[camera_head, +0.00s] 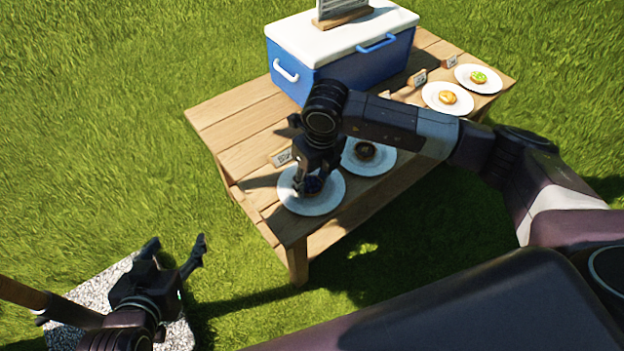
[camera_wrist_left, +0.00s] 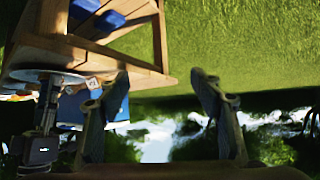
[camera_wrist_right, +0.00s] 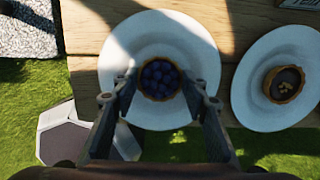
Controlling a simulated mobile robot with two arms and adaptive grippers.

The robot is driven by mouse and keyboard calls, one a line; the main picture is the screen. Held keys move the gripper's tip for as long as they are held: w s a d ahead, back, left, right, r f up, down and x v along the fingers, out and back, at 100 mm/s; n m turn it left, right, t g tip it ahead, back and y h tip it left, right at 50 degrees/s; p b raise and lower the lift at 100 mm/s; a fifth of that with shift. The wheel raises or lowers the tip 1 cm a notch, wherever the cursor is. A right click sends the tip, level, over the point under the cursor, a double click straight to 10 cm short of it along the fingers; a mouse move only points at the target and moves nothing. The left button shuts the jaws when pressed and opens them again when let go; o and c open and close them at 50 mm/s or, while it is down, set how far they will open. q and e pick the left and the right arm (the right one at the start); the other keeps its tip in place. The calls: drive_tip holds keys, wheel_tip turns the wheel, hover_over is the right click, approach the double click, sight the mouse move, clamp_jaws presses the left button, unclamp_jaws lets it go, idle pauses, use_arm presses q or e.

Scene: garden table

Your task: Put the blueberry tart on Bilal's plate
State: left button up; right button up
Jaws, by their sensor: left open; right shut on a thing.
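The blueberry tart (camera_wrist_right: 160,79) is a small round pastry topped with dark berries, over the leftmost white plate (camera_head: 311,204). My right gripper (camera_wrist_right: 157,84) is shut on the tart, one finger on each side. In the head view my right gripper (camera_head: 312,186) points down at that plate and mostly hides the tart. I cannot tell whether the tart touches the plate. A name card (camera_head: 283,157) stands behind this plate; its writing is too small to read. My left gripper (camera_head: 172,258) is open and empty, off the table at the lower left.
A dark tart with nuts (camera_wrist_right: 284,83) sits on the neighbouring plate (camera_wrist_right: 247,83). Two more plated tarts, orange (camera_head: 447,97) and green (camera_head: 479,77), stand at the right. A blue cooler (camera_head: 343,75) fills the table's back. The wooden table's (camera_head: 237,118) left end is clear.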

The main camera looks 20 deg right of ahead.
drive_tip(key=o, duration=1.1)
drive_tip(key=shift+o, duration=0.2)
